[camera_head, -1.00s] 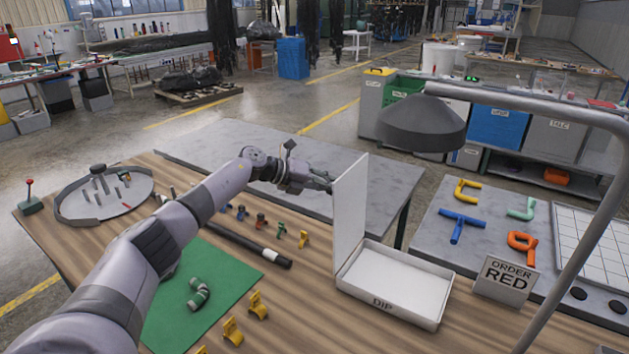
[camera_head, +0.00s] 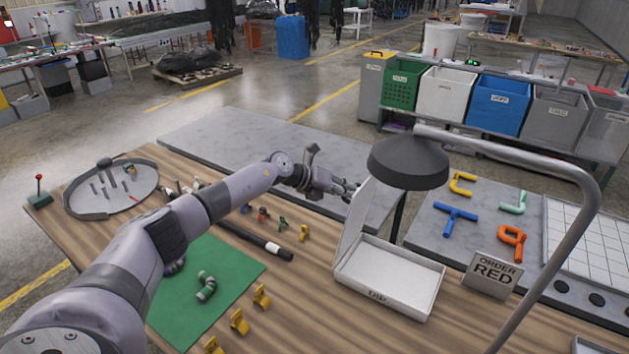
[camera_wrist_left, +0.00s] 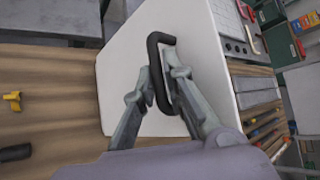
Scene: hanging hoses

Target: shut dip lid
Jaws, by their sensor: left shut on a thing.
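The dip box is a shallow white tray (camera_head: 405,306) labelled DIP on the table. Its white lid (camera_head: 358,212) is hinged along the tray's left side. It stands part-open, tilted right over the tray, and the tray's inside still shows. My left gripper (camera_head: 350,190) is at the lid's outer face, left of it. In the left wrist view the lid (camera_wrist_left: 210,60) fills the middle and carries a black bar handle (camera_wrist_left: 153,60). My left gripper (camera_wrist_left: 165,90) is shut on this handle. My right gripper is not in view.
A grey lamp head (camera_head: 408,162) hangs close above the lid's top edge, on a curved pole. An ORDER RED sign (camera_head: 492,273) stands right of the tray. A black tube (camera_head: 256,241), small yellow parts and a green mat (camera_head: 225,275) lie left.

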